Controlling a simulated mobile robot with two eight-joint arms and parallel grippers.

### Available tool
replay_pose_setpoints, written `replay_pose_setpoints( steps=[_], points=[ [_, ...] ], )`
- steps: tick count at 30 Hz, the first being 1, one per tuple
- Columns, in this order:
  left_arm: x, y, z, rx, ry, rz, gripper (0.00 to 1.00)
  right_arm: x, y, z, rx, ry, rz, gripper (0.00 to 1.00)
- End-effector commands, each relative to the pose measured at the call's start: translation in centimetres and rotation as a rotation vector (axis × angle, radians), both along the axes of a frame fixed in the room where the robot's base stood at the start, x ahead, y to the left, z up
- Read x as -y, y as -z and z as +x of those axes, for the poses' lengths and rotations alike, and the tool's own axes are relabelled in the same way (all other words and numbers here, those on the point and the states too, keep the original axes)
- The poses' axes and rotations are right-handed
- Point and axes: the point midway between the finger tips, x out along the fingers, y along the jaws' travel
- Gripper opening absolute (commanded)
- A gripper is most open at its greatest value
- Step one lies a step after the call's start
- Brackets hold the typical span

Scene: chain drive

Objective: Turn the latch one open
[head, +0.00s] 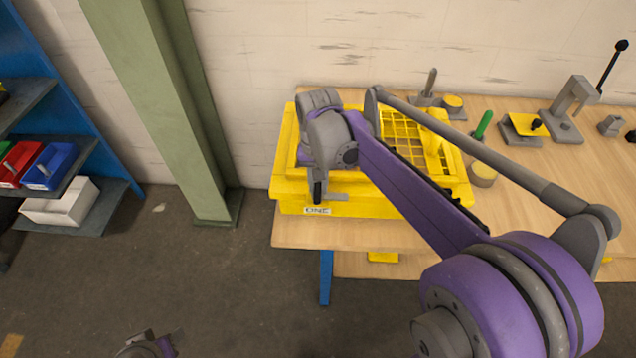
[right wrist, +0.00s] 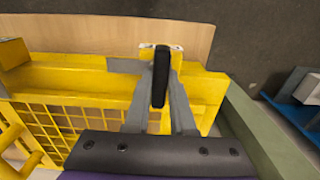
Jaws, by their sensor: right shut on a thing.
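A yellow housing (head: 290,190) with a grid guard (head: 412,138) sits on the wooden table, its front bearing a white label reading ONE (head: 317,210). Latch one is a black lever (head: 317,192) just above that label. My right gripper (head: 324,188) reaches down over it. In the right wrist view the black lever (right wrist: 160,76) stands between the grey fingers of the right gripper (right wrist: 159,98), which is shut on it. The latch's pivot is hidden. My left gripper (head: 150,343) shows only partly at the bottom edge, away from the table; its jaw opening is unclear.
The wooden table (head: 560,180) carries a green-handled tool (head: 483,124), a lever press (head: 572,105) and small fixtures at right. A green column (head: 170,110) stands left of the table. A blue shelf (head: 95,160) with bins is far left. Floor between is clear.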

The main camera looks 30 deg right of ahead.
Motion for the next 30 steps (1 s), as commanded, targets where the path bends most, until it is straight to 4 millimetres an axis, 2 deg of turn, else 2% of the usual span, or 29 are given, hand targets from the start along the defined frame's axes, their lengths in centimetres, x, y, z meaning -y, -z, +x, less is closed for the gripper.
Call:
replay_pose_setpoints(
  steps=[7, 8, 12, 23, 26, 30],
  points=[
    [0.0, 0.0, 0.0, 0.0, 0.0, 0.0, 0.5, 0.0, 0.0, 0.0, 0.001, 0.002, -0.001, 0.0],
    [0.0, 0.0, 0.0, 0.0, 0.0, 0.0, 0.5, 0.0, 0.0, 0.0, 0.001, 0.002, -0.001, 0.26],
    [0.0, 0.0, 0.0, 0.0, 0.0, 0.0, 0.5, 0.0, 0.0, 0.0, 0.0, 0.001, 0.0, 0.51],
    [0.0, -0.1, 0.0, 0.0, 0.0, 0.0, 0.5, 0.0, -0.4, 0.0, 0.0, 0.0, 0.0, 0.53],
    [0.0, -0.2, 0.1, 0.001, 0.0, 0.0, 0.5, 0.0, -1.6, 0.0, 0.001, 0.0, -0.001, 0.53],
    [0.0, -0.4, 0.2, 0.003, 0.0, 0.0, 0.5, 0.0, -4.3, 0.0, 0.001, 0.0, -0.001, 0.53]
  ],
)
